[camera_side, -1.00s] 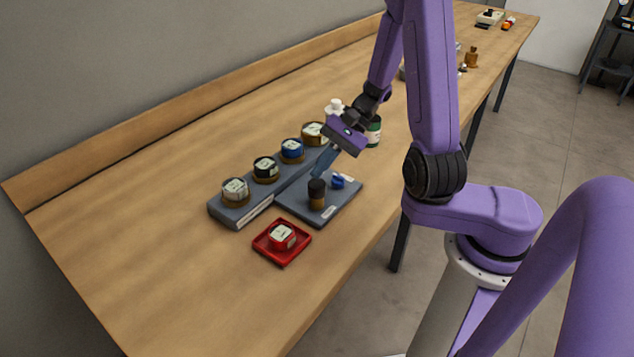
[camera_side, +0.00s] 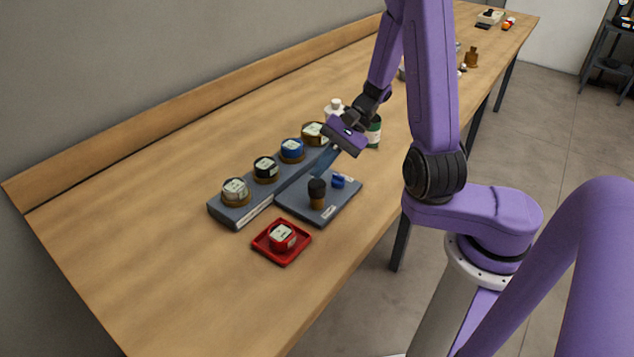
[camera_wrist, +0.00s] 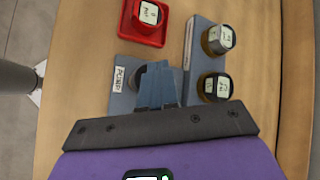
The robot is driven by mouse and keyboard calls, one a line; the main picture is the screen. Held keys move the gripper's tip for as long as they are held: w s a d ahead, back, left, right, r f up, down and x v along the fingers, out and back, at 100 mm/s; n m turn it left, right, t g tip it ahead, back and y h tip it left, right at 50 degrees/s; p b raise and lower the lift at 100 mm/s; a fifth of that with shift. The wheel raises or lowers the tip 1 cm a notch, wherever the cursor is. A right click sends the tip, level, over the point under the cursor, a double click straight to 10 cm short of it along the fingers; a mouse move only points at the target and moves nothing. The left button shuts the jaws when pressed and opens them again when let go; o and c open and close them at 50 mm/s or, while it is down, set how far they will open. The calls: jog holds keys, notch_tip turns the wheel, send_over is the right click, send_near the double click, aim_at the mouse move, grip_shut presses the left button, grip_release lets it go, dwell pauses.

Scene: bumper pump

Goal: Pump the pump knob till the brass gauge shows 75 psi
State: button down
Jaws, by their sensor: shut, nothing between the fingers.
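The pump knob (camera_side: 317,187) is a dark cap on a brown stem, standing upright on a grey plate (camera_side: 345,203). My gripper (camera_side: 319,172) is shut and empty, pointing down just above and behind the knob; I cannot tell whether it touches it.
White (camera_side: 235,190), black (camera_side: 265,168) and blue (camera_side: 292,149) gauges share the rail. A small blue part (camera_side: 338,181) sits beside the knob. A red gauge (camera_side: 282,236) lies in a red tray (camera_side: 271,257). The near-left table is clear.

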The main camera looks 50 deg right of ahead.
aim_at(321, 182)
jog(key=shift+f, duration=0.15)
jog(key=shift+f, duration=0.3)
jog(key=shift+f, duration=1)
dwell(1.3)
jog(key=shift+r, duration=1.45)
jog(key=shift+r, duration=2.5)
